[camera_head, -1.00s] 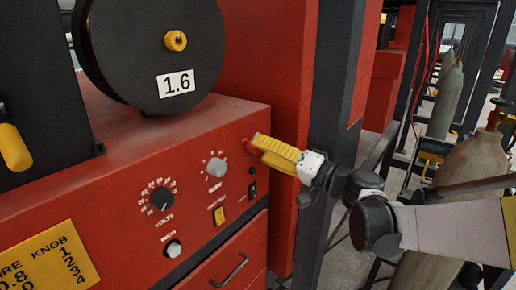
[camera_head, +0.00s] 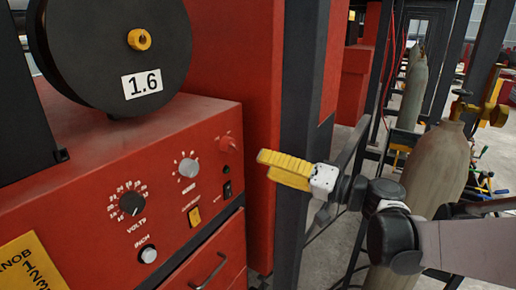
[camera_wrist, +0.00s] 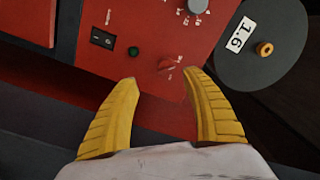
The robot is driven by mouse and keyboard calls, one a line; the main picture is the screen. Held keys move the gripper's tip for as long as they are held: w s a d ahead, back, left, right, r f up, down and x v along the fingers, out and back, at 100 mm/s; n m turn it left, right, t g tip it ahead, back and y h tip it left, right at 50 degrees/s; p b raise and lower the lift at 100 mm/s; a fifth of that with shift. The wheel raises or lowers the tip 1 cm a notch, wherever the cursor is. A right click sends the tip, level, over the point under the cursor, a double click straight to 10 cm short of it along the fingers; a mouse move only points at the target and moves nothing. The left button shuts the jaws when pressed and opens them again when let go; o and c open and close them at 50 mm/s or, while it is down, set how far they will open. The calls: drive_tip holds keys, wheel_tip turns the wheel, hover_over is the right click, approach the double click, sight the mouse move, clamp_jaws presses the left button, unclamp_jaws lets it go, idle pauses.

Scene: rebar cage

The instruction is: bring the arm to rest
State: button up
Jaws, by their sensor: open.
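My gripper (camera_head: 268,165) has yellow ridged fingers and stands just right of the red control panel (camera_head: 170,185), apart from it in the picture. In the wrist view, its two fingers (camera_wrist: 161,80) are spread with nothing between them. A red knob (camera_head: 228,144) on the panel's upper right is in plain sight, and it also shows in the wrist view (camera_wrist: 168,64) beyond the fingertips. My arm reaches in from the right edge, bent at a dark joint.
A black reel labelled 1.6 (camera_head: 65,58) sits on top of the red machine. A dark post (camera_head: 300,140) stands behind my gripper. Grey gas cylinders (camera_head: 433,165) stand behind my arm at the right. A drawer handle (camera_head: 208,270) is low on the machine.

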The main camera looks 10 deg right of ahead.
drive_tip(key=s+f+g+h+b, duration=0.2)
drive_tip(key=s+f+h+b, duration=0.15)
drive_tip(key=s+f, duration=0.4)
drive_tip(key=s+f+g+h+b, duration=0.2)
drive_tip(key=s+f+h+b, duration=0.15)
drive_tip(key=f, duration=0.65)
drive_tip(key=s+d+f+h+b, duration=0.4)
drive_tip(key=s+d+f+h, duration=0.3)
drive_tip(key=s+d+f, duration=0.1)
drive_tip(key=shift+s+d+f+n, duration=0.3)
drive_tip(key=shift+d+f, duration=0.25)
drive_tip(key=shift+d, duration=0.1)
